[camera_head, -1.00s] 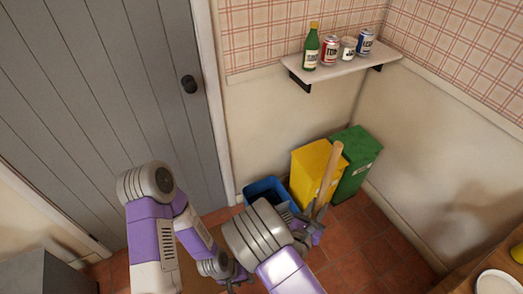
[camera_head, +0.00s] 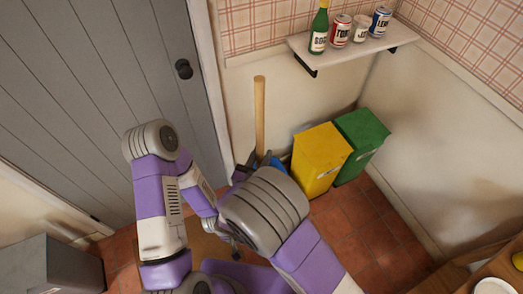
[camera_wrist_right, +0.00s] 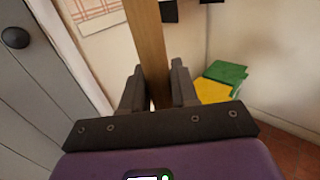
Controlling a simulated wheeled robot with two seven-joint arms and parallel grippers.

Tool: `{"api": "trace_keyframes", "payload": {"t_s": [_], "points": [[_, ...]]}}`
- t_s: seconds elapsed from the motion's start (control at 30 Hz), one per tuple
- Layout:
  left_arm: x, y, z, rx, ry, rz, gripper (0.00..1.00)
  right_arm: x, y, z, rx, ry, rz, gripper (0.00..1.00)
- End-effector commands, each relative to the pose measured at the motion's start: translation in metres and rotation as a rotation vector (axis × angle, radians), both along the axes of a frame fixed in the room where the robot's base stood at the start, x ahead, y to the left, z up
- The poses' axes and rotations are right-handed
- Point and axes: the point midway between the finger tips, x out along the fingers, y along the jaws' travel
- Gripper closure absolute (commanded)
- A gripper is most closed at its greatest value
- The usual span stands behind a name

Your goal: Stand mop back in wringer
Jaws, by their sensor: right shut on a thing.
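The mop's wooden handle (camera_head: 260,112) stands nearly upright in the head view, in the corner left of the bins. My right gripper (camera_wrist_right: 157,88) is shut on the handle (camera_wrist_right: 149,45), with one finger on each side of it. In the head view the right arm hides most of that gripper and the mop's lower end. A bit of the blue bucket (camera_head: 279,162) shows behind the right arm; its wringer is hidden, so I cannot tell whether the mop is in it. My left gripper (camera_head: 236,248) is low in the middle, small and partly hidden.
A yellow bin (camera_head: 318,160) and a green bin (camera_head: 361,145) stand right of the bucket. A wall shelf (camera_head: 352,52) with a bottle and cans hangs above. A grey door (camera_head: 100,90) is at left. A wooden table (camera_head: 490,275) is at lower right. Floor is free before the bins.

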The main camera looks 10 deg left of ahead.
Motion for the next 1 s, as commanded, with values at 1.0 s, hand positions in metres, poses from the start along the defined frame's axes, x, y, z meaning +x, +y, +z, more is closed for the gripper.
{"api": "trace_keyframes", "payload": {"t_s": [1.0], "points": [[0.0, 0.0, -0.004, 0.0, 0.0, 0.0, 0.57, 0.066, -0.033, 0.001, 0.004, -0.003, -0.004, 1.0]]}}
